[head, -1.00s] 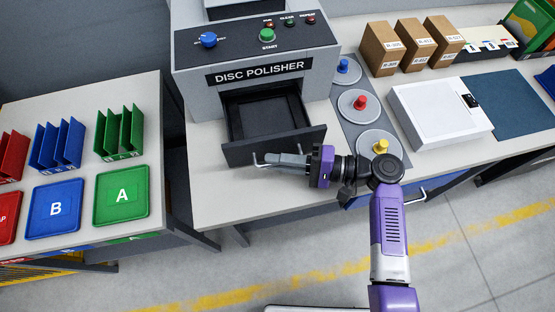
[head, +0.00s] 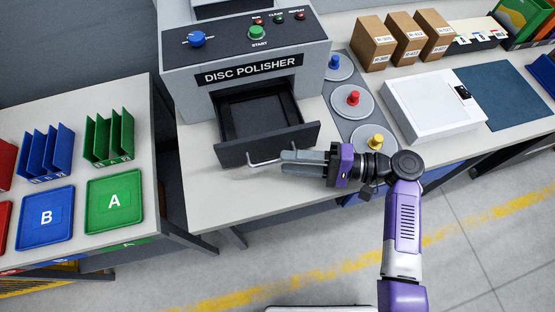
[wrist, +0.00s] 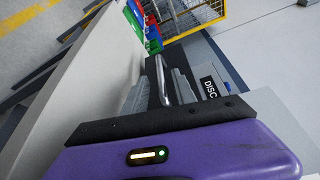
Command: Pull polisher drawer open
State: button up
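The disc polisher (head: 180,85) is a grey machine on the bench. Its dark drawer (head: 233,154) stands pulled out, and its empty-looking tray shows inside. A thin silver handle (head: 262,163) is on the drawer front. My gripper (head: 283,162) reaches in from the right, its fingers at the handle's right part. In the wrist view the handle (wrist: 162,80) runs between the two grey fingers (wrist: 160,92), which stand apart on either side of it with a narrow gap. Whether a finger touches the bar is unclear.
Discs with blue, red and yellow knobs (head: 375,141) lie on a grey strip right of the drawer. A white box (head: 430,105) and cardboard boxes (head: 407,40) stand further right. Left is a table with green (head: 100,215) and blue trays. Floor in front is clear.

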jog(key=shift+s+d+r, duration=0.1)
jog(key=shift+s+d, duration=0.05)
jog(key=shift+d, duration=1.25)
